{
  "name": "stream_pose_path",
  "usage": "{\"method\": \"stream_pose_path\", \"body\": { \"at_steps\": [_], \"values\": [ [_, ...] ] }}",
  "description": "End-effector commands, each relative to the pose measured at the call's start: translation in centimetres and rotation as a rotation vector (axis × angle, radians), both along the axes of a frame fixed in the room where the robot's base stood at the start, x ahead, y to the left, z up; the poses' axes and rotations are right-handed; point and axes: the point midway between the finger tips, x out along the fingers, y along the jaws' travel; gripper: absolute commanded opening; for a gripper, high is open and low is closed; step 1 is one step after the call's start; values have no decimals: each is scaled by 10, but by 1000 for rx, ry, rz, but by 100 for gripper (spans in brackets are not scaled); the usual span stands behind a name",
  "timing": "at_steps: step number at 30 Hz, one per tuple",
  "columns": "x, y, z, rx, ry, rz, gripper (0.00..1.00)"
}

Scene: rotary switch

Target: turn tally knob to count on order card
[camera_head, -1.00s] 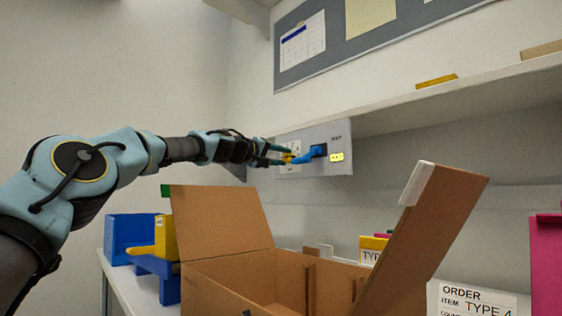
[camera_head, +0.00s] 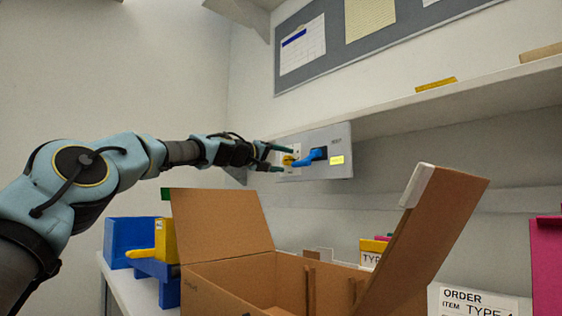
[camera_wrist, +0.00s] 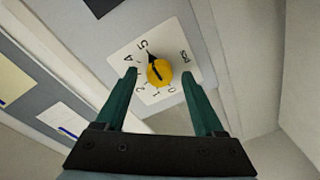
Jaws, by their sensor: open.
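The yellow tally knob (camera_wrist: 159,71) sits on a white dial plate (camera_wrist: 150,93) with printed numbers. Its dark pointer is toward the 5 in the wrist view. The knob (camera_head: 288,160) also shows small on the grey wall panel (camera_head: 342,140) in the head view. My gripper (camera_wrist: 159,74) is open, with one green finger on each side of the knob and gaps between. The order card (camera_head: 475,301) is at the lower right; it reads ORDER and ITEM TYPE, and its lower part, with any count, is cut off.
A blue handle (camera_head: 311,157) and a small lit yellow-green display (camera_head: 337,160) are right of the knob. An open cardboard box (camera_head: 235,290) stands below, flaps raised. A shelf (camera_head: 450,98) runs along the right wall. Blue bins (camera_head: 128,240) sit at left.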

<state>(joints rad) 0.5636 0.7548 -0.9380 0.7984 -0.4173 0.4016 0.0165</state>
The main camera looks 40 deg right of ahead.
Motion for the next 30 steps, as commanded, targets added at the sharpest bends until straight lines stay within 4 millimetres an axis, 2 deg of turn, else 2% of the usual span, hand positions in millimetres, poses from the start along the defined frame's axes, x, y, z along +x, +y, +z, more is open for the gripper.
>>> {"method": "stream_pose_path", "body": {
  "at_steps": [4, 8, 21, 30],
  "values": [
    [1, 5, -1, 0, 0, 2, 70],
    [1, 19, -2, -2, 0, 2, 70],
    [-2, 90, -3, 1, 0, 3, 70],
    [-4, 108, 0, -1, 0, 1, 70]
  ]
}}
